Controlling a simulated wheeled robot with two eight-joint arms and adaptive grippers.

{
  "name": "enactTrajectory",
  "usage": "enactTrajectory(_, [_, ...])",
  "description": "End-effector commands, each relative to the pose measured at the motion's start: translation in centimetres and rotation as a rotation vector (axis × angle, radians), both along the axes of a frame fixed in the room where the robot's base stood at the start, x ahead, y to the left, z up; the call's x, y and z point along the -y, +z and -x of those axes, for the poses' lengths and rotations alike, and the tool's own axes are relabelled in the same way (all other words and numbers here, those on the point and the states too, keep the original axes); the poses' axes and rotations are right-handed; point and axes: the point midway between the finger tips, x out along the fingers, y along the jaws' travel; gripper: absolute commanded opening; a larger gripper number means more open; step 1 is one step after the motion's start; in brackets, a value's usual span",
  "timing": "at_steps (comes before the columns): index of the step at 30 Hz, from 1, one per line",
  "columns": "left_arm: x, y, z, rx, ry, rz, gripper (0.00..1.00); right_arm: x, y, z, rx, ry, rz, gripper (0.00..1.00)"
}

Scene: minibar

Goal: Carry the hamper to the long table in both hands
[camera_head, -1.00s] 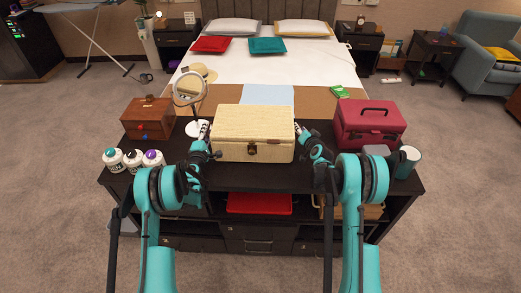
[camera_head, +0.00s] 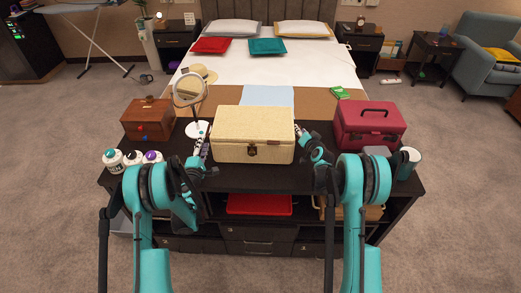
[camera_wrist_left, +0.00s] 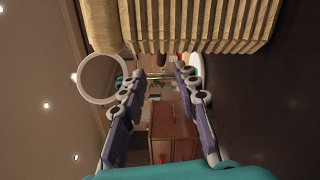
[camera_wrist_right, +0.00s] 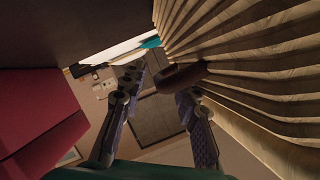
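The hamper (camera_head: 253,125), a pale woven box with a front clasp, stands upright on a dark cabinet (camera_head: 275,180) at the bed's foot. My left gripper (camera_head: 203,152) is open and empty beside the hamper's left side, near its front corner. In the left wrist view the hamper (camera_wrist_left: 190,25) is at the top, beyond the open fingers. My right gripper (camera_head: 303,133) is open close to the hamper's right side. In the right wrist view a brown handle (camera_wrist_right: 183,77) on the hamper's ribbed side (camera_wrist_right: 245,75) lies near and partly between the fingertips, not gripped.
A round mirror (camera_head: 189,90) and wooden box (camera_head: 148,118) stand left of the hamper, with several bottles (camera_head: 132,159) in front. A red case (camera_head: 368,124) and teal cup (camera_head: 407,162) stand right. The bed (camera_head: 270,70) is behind; carpet (camera_head: 60,150) is open at left.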

Motion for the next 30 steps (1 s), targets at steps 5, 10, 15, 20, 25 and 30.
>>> enactTrajectory(5, [0.0,0.0,0.0,0.0,0.0,0.0,0.31,0.6,1.2,3.3,-0.001,-0.001,-0.002,0.31])
enactTrajectory(10, [0.0,0.0,0.0,0.0,0.0,0.0,0.31,1.2,2.4,6.8,0.001,-0.003,-0.001,0.31])
enactTrajectory(15, [0.0,0.0,0.0,0.0,0.0,0.0,0.31,1.5,3.2,9.3,0.0,-0.002,-0.001,0.31])
enactTrajectory(20, [0.0,0.0,0.0,0.0,0.0,0.0,0.31,1.7,3.5,10.3,0.0,0.0,-0.001,0.31])
enactTrajectory(25, [0.0,0.0,0.0,0.0,0.0,0.0,0.31,1.7,3.5,10.4,0.0,0.0,-0.001,0.31])
enactTrajectory(30, [0.0,0.0,0.0,0.0,0.0,0.0,0.31,1.7,3.5,10.4,0.0,0.0,-0.001,0.31])
